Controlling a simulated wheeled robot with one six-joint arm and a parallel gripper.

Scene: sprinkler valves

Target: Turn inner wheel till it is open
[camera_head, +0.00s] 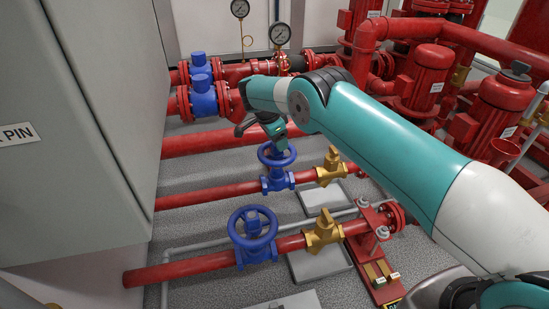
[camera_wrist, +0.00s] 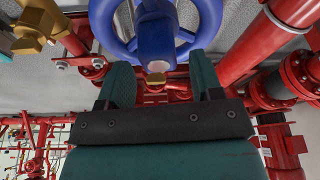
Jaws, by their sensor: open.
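Two blue handwheels sit on red pipes in the head view. The inner wheel (camera_head: 277,154) is the farther one, above a blue valve body (camera_head: 277,181). The nearer blue wheel (camera_head: 252,222) stands on the closer pipe. My gripper (camera_head: 273,130) is at the far upper edge of the inner wheel and partly overlaps it in the picture. In the wrist view a blue wheel (camera_wrist: 156,42) fills the top centre, its hub ahead of my gripper (camera_wrist: 162,78). The two teal fingers are apart with nothing clasped between them. Whether a finger touches the wheel cannot be told.
Brass valves (camera_head: 329,167) (camera_head: 323,231) sit right of the wheels on the same pipes. A grey cabinet (camera_head: 75,120) stands at left. Blue fittings (camera_head: 203,96) and gauges (camera_head: 280,34) are behind. Red pumps (camera_head: 428,78) crowd the right.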

